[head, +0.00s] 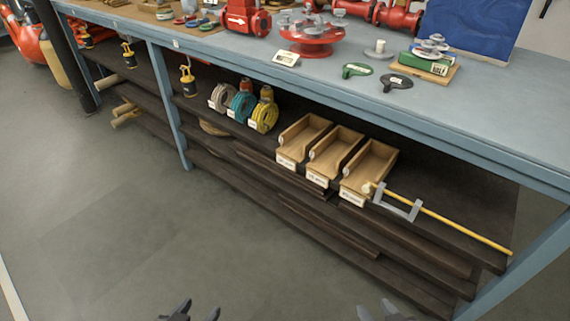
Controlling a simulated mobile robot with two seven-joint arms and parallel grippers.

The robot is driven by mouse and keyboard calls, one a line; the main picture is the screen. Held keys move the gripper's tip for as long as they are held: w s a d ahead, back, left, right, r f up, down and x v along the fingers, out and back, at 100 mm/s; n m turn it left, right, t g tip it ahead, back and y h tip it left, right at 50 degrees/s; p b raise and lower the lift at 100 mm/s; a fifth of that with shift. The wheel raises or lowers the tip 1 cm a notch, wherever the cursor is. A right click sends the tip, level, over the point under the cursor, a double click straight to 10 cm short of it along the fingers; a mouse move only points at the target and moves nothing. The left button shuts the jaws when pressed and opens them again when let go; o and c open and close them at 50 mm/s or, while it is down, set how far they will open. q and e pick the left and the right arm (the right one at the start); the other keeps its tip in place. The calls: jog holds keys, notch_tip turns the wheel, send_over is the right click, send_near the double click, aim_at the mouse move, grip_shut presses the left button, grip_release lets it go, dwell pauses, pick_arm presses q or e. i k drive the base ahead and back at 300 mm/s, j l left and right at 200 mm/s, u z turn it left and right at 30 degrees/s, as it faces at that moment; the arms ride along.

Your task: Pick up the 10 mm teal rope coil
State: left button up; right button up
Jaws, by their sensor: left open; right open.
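A teal rope coil (240,106) stands on the dark upper shelf under the workbench, left of the picture's middle. It is between a grey-beige coil (218,97) on its left and a yellow coil (265,116) on its right. Small white labels sit on the shelf edge below the coils; their text is too small to read. My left gripper (197,310) is open and empty at the bottom edge, well in front of the shelf. My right gripper (377,309) is open and empty at the bottom, further right. Neither touches anything.
Three wooden bins (370,166) stand right of the coils, with a grey bracket (398,204) and yellow rod (465,231) beyond. The blue benchtop (480,110) overhangs the shelf. A blue leg (168,105) stands left of the coils. The floor (110,215) in front is clear.

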aim_at(235, 112)
jog(key=i+j, duration=0.25)
jog(key=i+j+z, duration=0.1)
jog(key=i+j, duration=0.15)
jog(key=j, duration=0.25)
jog(key=i+j, duration=0.2)
jog(key=j, duration=0.15)
jog(key=i+j+z, duration=0.1)
jog(key=i+j, duration=0.15)
jog(key=j, duration=0.15)
jog(key=i+j, duration=0.2)
jog(key=j, duration=0.2)
